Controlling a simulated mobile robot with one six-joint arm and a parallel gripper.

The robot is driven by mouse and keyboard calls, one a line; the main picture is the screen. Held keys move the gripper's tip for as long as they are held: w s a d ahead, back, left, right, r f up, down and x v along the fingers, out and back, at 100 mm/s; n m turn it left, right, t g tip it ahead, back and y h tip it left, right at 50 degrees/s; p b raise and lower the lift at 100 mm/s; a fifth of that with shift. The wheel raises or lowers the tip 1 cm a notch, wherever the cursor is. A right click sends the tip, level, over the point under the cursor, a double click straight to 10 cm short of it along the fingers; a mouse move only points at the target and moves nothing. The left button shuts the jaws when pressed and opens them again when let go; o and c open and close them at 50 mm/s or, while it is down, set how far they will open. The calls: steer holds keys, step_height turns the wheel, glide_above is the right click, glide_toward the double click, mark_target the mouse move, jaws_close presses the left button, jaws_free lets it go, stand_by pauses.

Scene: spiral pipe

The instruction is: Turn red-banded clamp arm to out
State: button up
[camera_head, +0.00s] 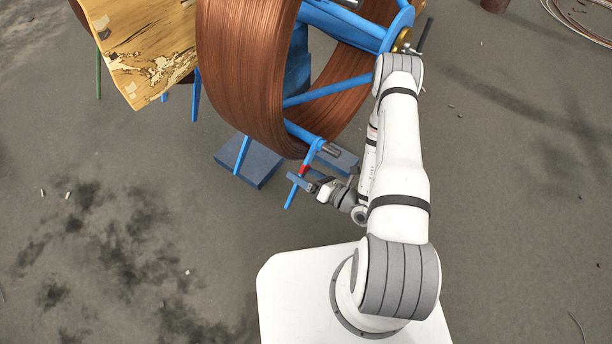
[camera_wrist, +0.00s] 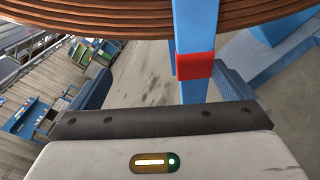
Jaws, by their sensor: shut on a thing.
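The red-banded clamp arm is a blue bar (camera_head: 290,198) hanging down and slightly left from the lower front of the blue spool frame. Its red band (camera_head: 304,169) sits just above my gripper (camera_head: 303,183). In the wrist view the bar (camera_wrist: 196,28) runs down between my fingers, with the red band (camera_wrist: 195,66) across it. The bar's lower part is hidden behind the gripper body in the wrist view.
A large copper-coloured coil (camera_head: 246,75) on a blue frame (camera_head: 340,25) stands directly above and behind the clamp arm. Blue foot plates (camera_head: 248,163) lie below it. A wooden board (camera_head: 150,50) is at upper left. The floor to the left is free.

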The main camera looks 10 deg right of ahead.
steer(key=shift+s+d+r, duration=0.4)
steer(key=shift+s+r, duration=0.1)
steer(key=shift+r, duration=0.05)
steer(key=shift+s+d, duration=0.2)
steer(key=shift+s, duration=0.1)
steer(key=c, duration=0.7)
steer(key=v, duration=0.7)
steer(key=shift+d+f, duration=0.1)
steer(key=shift+f, duration=0.25)
